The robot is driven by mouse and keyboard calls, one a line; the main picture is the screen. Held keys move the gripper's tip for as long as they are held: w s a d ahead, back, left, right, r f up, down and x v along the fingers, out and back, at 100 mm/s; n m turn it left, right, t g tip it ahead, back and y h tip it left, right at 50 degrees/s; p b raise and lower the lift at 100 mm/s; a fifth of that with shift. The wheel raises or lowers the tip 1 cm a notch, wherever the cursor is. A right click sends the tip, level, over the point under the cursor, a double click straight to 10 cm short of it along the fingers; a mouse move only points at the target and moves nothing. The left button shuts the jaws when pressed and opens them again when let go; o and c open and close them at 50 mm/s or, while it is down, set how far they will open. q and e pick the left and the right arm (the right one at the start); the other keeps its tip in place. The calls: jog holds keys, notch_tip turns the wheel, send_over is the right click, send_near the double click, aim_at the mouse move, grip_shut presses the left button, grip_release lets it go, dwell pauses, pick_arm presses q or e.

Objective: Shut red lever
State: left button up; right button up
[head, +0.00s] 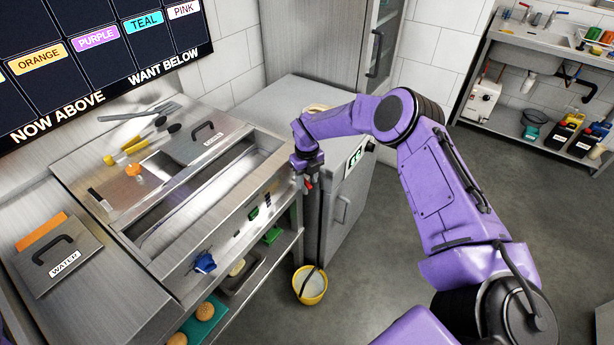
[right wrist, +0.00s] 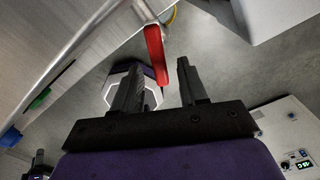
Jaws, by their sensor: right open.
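The red lever (right wrist: 155,52) shows in the right wrist view as a long red handle, running between the two fingertips in the picture. In the head view only a small red bit (head: 309,185) shows, just below my right gripper (head: 307,178), at the front right corner of the steel counter. My right gripper (right wrist: 159,75) is open, with a dark finger on each side of the lever. I cannot tell whether a finger touches it or how deep it sits between them.
The steel counter (head: 225,205) has an open well, with tongs and lidded pans around it. A yellow bucket (head: 310,286) stands on the floor below the corner. A steel cabinet (head: 347,190) stands close behind my right gripper. Shelves (head: 262,275) under the counter hold trays and buns.

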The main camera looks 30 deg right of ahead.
grip_shut()
jog(key=shift+a+f+m+b, duration=0.2)
jog(key=shift+m+b, duration=0.1)
jog(key=shift+b, duration=0.45)
jog(key=shift+w+a+r+m+b, duration=0.1)
jog(key=shift+w+a+m+b, duration=0.4)
jog(key=shift+m+b, duration=1.8)
jog(key=shift+w+a+m+b, duration=0.35)
jog(key=shift+a+m+b, duration=0.3)
jog(key=shift+m+b, duration=1.7)
jog(key=shift+w+a+r+m+b, duration=0.1)
jog(key=shift+w+a+m+b, duration=0.4)
jog(key=shift+m+b, duration=1.8)
jog(key=shift+n+b, duration=0.55)
jog(key=shift+b, duration=0.25)
